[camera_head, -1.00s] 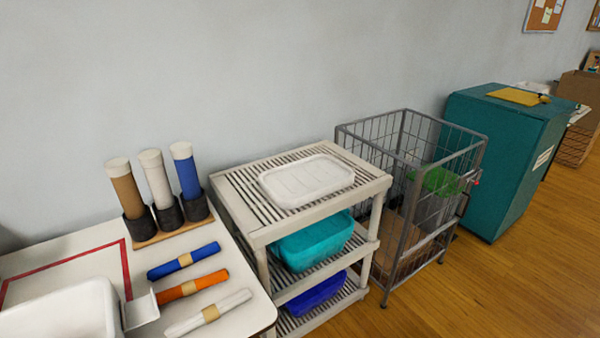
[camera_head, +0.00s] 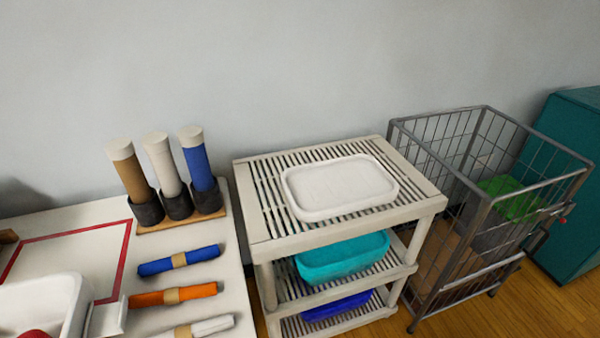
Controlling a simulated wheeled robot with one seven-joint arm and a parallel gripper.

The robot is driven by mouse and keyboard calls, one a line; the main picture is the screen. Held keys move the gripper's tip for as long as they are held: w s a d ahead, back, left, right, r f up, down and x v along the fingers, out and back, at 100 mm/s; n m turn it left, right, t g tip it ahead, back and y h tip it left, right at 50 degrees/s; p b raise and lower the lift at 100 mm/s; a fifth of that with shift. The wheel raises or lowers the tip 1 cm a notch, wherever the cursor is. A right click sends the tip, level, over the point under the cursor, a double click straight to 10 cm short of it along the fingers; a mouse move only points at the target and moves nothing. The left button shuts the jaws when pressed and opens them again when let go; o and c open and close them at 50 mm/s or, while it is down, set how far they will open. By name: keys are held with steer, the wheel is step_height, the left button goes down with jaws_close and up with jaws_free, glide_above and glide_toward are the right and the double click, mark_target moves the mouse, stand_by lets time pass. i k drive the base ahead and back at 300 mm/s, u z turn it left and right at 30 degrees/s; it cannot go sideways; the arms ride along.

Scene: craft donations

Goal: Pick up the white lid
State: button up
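The white lid (camera_head: 340,186) is a shallow rounded rectangle. It lies flat on the top slatted shelf of a beige shelf unit (camera_head: 262,246), near the middle of the picture. Nothing covers it, and bare slats show around it. My gripper is not in view, so I cannot see whether it is open or shut.
A teal bin (camera_head: 343,262) and a blue bin (camera_head: 338,307) sit on the lower shelves. A wire cart (camera_head: 482,205) stands close on the right. On the left, a white table (camera_head: 232,262) holds upright rolls (camera_head: 162,165), several rolled bundles (camera_head: 180,260) and a white tub (camera_head: 72,300).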

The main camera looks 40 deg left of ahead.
mark_target(318, 190)
steer(key=u, duration=0.55)
steer(key=i, duration=0.85)
steer(key=u, duration=0.95)
steer(key=i, duration=0.5)
steer(key=u, duration=0.25)
